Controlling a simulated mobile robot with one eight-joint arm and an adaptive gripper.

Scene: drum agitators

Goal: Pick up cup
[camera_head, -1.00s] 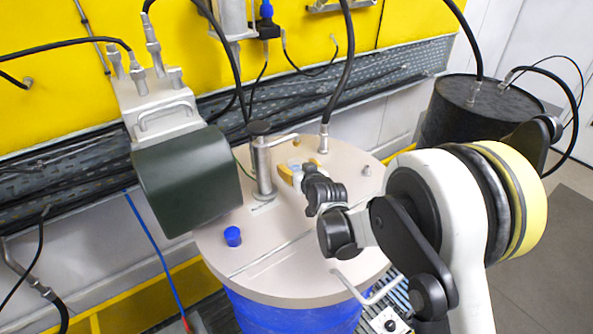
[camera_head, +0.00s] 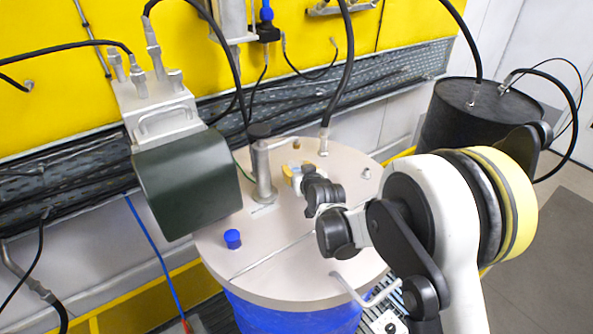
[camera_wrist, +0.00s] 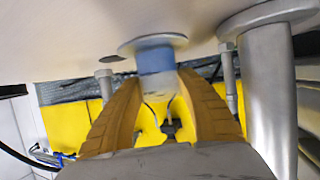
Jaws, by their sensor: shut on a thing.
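The cup (camera_wrist: 156,58), a small blue piece with a pale part, stands between my fingertips in the wrist view, at a round pale flange (camera_wrist: 152,43) on the drum lid. My gripper (camera_wrist: 158,82) has yellow-brown fingers, shut on the cup from both sides. In the head view my gripper (camera_head: 296,172) is low over the lid, right of the metal post, and the cup is mostly hidden by the fingers. I cannot tell whether the cup is clear of the flange.
The lid (camera_head: 290,270) tops a blue drum (camera_head: 290,315). A metal post (camera_head: 263,170) stands close left of my gripper. A blue cap (camera_head: 232,239) sits at the lid's left. A hose (camera_head: 336,90) enters behind. A dark green motor (camera_head: 188,180) is at left.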

